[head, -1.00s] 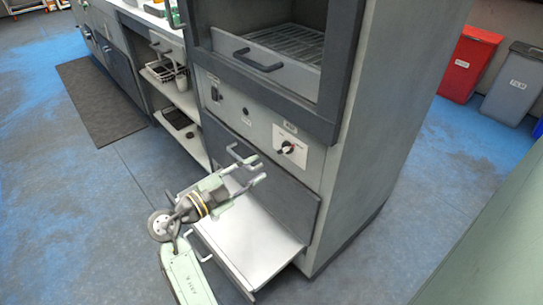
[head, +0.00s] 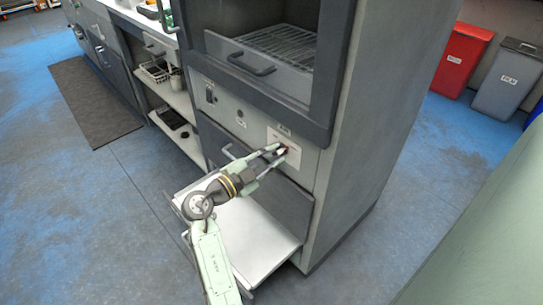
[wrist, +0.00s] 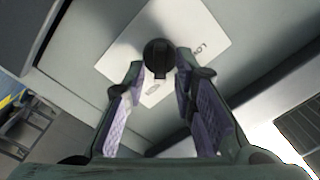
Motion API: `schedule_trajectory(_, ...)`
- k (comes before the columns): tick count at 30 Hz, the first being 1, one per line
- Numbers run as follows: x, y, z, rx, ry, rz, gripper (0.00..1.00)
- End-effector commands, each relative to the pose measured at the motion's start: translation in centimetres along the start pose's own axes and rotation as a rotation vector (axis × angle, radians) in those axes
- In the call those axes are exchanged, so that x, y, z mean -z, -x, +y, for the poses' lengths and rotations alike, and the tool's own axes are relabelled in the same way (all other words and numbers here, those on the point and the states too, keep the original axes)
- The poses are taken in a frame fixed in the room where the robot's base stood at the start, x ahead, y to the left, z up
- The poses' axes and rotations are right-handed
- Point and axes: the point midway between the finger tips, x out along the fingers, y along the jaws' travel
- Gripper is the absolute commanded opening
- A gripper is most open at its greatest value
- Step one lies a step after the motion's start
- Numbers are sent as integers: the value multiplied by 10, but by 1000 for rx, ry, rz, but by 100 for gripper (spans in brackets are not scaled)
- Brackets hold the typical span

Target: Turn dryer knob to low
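The dryer knob (wrist: 158,56) is black and round. It sits on a white label plate (wrist: 195,38) with partly readable lettering in the wrist view. In the head view the plate (head: 291,140) is on the dryer's lower front panel, and the knob is mostly hidden by my fingertips. My gripper (head: 281,155) reaches up to the knob. In the wrist view its two purple-padded fingers (wrist: 157,80) stand apart, with the tips near the knob's left and right lower sides. I cannot tell whether they touch it.
An open drawer or shelf (head: 250,240) juts out below my gripper. The dryer door with a handle (head: 250,63) is above the panel. Red (head: 462,58) and grey (head: 507,78) bins stand far right. A floor mat (head: 95,100) lies at left.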

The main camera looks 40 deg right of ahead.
Motion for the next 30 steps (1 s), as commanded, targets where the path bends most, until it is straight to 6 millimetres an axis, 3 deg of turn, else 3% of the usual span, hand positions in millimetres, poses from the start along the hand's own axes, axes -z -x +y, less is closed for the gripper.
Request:
schedule_trajectory(10, 0, 0, 0, 0, 0, 0, 0)
schedule_trajectory(30, -1, 1, 1, 0, 88, 0, 0)
